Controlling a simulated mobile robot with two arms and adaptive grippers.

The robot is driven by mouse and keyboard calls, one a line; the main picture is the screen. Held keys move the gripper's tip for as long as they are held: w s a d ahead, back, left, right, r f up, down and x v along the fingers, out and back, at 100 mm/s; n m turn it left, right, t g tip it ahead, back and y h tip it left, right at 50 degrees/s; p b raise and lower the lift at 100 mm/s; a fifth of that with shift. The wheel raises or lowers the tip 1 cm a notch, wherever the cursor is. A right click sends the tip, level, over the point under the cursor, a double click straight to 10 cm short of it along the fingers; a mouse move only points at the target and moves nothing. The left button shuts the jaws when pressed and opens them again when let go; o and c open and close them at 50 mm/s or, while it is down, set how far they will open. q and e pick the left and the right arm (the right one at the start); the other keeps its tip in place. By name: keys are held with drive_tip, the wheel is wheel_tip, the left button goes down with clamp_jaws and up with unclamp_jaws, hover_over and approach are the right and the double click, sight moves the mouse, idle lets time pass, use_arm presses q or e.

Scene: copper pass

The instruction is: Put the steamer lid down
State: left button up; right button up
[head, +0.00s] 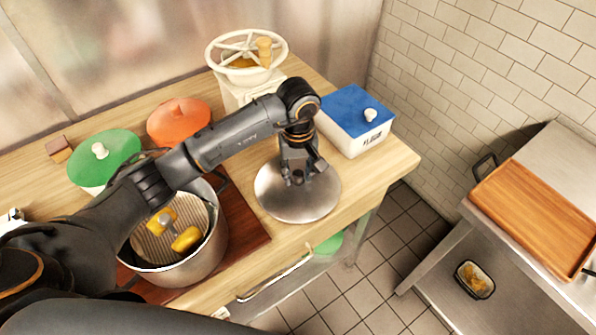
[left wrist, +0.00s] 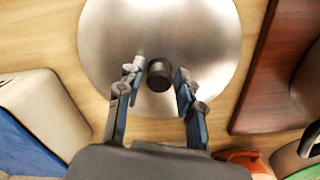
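The steamer lid (head: 308,207), a round silvery metal disc, lies flat on the wooden counter, right of the pot. In the left wrist view the lid (left wrist: 205,35) shows its black knob (left wrist: 159,74). My left gripper (head: 298,181) is over the lid. In the left wrist view my left gripper (left wrist: 157,82) is open, one finger on each side of the knob with gaps between. The steamer pot (head: 207,262) stands uncovered on a dark red board, with yellow pieces on its ribbed inside. My right gripper is not in view.
A white box with a blue top (head: 354,113) stands just behind the lid. Green (head: 115,158) and orange (head: 180,122) lidded containers and a white wheel-topped device (head: 246,52) stand along the back. The counter's front edge is close to the lid.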

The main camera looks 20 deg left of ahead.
sight(298, 173)
use_arm(q)
drive_tip(key=shift+r, duration=0.1)
drive_tip(key=shift+r+p, duration=0.2)
drive_tip(key=shift+p, duration=0.1)
wheel_tip(298, 173, up, 12)
drive_tip(key=b, duration=0.3)
drive_tip(key=shift+b, duration=0.4)
drive_tip(key=shift+f, duration=0.1)
